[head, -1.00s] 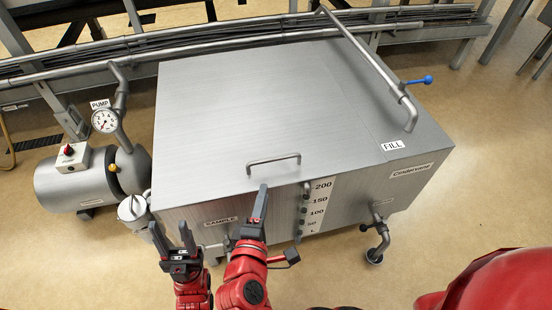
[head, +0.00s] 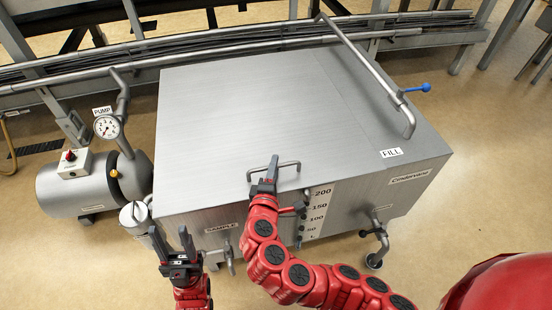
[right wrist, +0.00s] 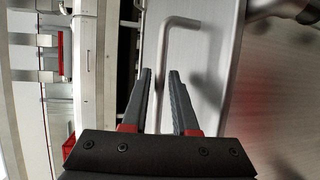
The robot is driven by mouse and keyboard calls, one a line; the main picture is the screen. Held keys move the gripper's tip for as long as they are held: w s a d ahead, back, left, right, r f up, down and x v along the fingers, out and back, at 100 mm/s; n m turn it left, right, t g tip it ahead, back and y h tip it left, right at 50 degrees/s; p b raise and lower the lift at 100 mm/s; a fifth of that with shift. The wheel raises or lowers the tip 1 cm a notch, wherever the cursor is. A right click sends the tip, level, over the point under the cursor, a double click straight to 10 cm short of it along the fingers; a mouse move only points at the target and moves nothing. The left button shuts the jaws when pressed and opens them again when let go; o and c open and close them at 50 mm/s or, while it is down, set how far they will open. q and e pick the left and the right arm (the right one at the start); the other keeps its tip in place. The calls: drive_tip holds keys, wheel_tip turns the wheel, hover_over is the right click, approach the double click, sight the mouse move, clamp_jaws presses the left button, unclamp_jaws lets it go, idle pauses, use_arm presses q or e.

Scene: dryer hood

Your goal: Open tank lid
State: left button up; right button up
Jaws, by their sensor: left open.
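The tank's large brushed-metal lid (head: 240,110) lies flat in the middle of the head view. Its bent bar handle (head: 287,164) stands near the front edge; it also shows in the right wrist view (right wrist: 181,22). My left gripper (head: 171,240) is open and empty, in front of the tank's left front corner.
A fill pipe with a blue-handled valve (head: 424,87) crosses the tank's right side. A pump (head: 95,182) with a gauge (head: 107,127) stands at left. A drain pipe (head: 378,235) sticks out at the front right. Pipes run along behind the tank.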

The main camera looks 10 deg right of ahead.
drive_tip(key=shift+x, duration=1.8)
clamp_jaws()
